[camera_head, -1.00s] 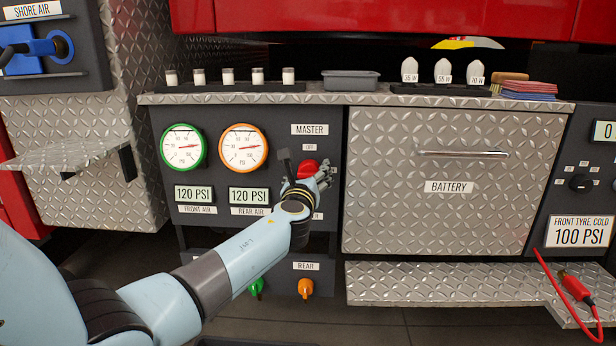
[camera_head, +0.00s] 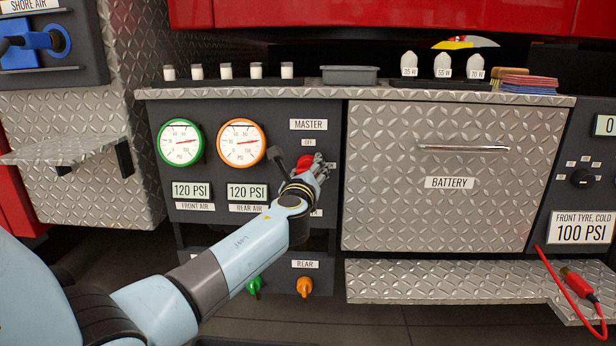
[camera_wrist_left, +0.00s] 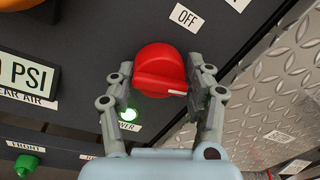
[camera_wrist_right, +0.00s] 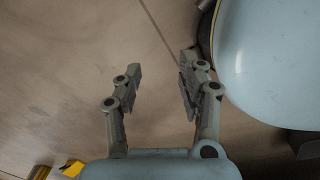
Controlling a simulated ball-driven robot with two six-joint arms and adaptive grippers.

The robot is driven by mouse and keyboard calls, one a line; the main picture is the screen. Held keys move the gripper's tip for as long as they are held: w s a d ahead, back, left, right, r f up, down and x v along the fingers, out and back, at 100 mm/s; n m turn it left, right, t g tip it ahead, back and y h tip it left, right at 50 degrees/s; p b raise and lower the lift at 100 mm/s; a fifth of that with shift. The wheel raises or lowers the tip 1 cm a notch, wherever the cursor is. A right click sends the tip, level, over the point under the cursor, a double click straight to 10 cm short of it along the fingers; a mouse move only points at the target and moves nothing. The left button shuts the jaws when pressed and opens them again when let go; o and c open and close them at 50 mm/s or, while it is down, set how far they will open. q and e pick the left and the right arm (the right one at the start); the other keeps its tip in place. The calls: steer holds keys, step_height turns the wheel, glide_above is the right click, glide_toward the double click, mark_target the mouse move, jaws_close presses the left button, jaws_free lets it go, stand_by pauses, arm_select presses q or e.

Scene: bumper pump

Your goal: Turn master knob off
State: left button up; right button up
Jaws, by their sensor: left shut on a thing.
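The red master knob (camera_wrist_left: 158,70) sits on the dark panel, with a white mark on its ridge. In the left wrist view the mark points right, not straight at the OFF label (camera_wrist_left: 187,17). My left gripper (camera_wrist_left: 162,78) is shut on the knob, one finger on each side. In the head view the knob (camera_head: 304,162) is partly hidden by my left gripper (camera_head: 308,170), below the MASTER label (camera_head: 308,125). A green light (camera_wrist_left: 128,114) by the POWER label is lit. My right gripper (camera_wrist_right: 160,75) is open and empty above the floor, outside the head view.
Two gauges, green-rimmed (camera_head: 181,142) and orange-rimmed (camera_head: 241,142), are left of the knob, with 120 PSI displays below. A BATTERY drawer (camera_head: 440,215) is right of it. Green (camera_head: 254,287) and orange (camera_head: 304,286) valves sit low. Cups and a grey tray (camera_head: 350,75) stand above.

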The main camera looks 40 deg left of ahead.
arm_select(q)
steer(key=n+b, duration=0.2)
steer(key=n, duration=0.1)
steer(key=f+n+b, duration=0.1)
steer(key=n+b, duration=0.1)
steer(key=shift+s+n+y, duration=0.1)
steer(key=shift+n+y, duration=0.2)
steer(key=shift+n, duration=0.1)
steer(key=n+b, duration=0.5)
steer(key=n, duration=0.3)
steer(key=shift+y+b, duration=0.35)
steer(key=shift+y, duration=0.05)
steer(key=shift+n+b, duration=0.45)
steer(key=shift+n, duration=1.05)
arm_select(e)
steer(key=w+a+r+t+y, duration=0.1)
steer(key=w+a+r+t, duration=0.2)
steer(key=w+r, duration=1)
steer(key=shift+a+r, duration=1.45)
steer(key=shift+r, duration=0.5)
steer(key=shift+w, duration=0.1)
arm_select(q)
steer(key=o, duration=0.9)
steer(key=shift+o, duration=1.1)
steer(key=shift+r, duration=0.2)
